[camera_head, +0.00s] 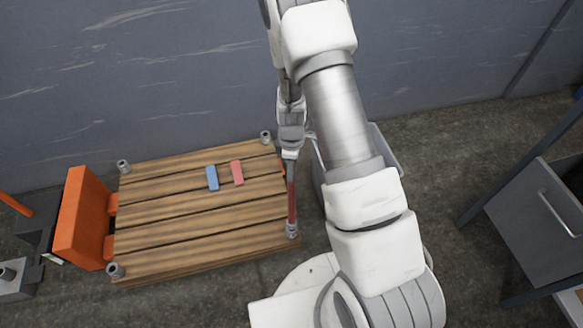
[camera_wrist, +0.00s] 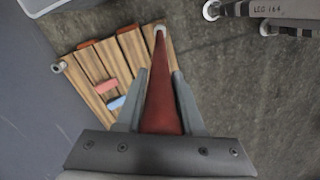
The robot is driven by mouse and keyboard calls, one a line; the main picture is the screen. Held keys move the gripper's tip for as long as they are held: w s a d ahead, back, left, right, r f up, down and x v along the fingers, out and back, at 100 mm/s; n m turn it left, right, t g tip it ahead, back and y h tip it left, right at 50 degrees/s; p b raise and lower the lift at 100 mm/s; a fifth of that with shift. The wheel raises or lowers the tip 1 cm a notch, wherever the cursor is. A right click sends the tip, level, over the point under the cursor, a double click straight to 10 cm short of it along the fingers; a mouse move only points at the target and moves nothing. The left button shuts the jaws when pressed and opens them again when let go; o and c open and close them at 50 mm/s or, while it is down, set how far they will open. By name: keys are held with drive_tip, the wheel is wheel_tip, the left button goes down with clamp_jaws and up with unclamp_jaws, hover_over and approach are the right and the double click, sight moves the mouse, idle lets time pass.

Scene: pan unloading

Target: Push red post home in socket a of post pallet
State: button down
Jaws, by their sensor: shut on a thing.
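My gripper (camera_head: 290,152) is shut on the red post (camera_head: 291,195) near the post's upper end. The post hangs about upright over the near right corner of the wooden post pallet (camera_head: 190,232). Its lower end meets the grey socket (camera_head: 292,231) at that corner; how deep it sits I cannot tell. In the wrist view the red post (camera_wrist: 163,100) runs between both fingers toward the socket (camera_wrist: 160,29). Other corner sockets stand empty at far right (camera_head: 266,136), far left (camera_head: 123,166) and near left (camera_head: 115,270). No socket letters are readable.
A blue block (camera_head: 212,178) and a pink-red block (camera_head: 237,173) lie on the pallet. Orange forklift-like equipment (camera_head: 83,218) stands at its left. A grey bin (camera_head: 384,150) is partly hidden behind my arm. A grey drawer cabinet (camera_head: 540,215) stands at right.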

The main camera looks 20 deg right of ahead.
drive_tip(key=shift+f+b, duration=2.2)
drive_tip(key=shift+f, duration=0.5)
idle(1.2)
drive_tip(key=shift+c, duration=2.2)
unclamp_jaws()
wheel_tip(320, 180, up, 18)
drive_tip(key=p, duration=0.5)
drive_tip(key=shift+f, duration=0.25)
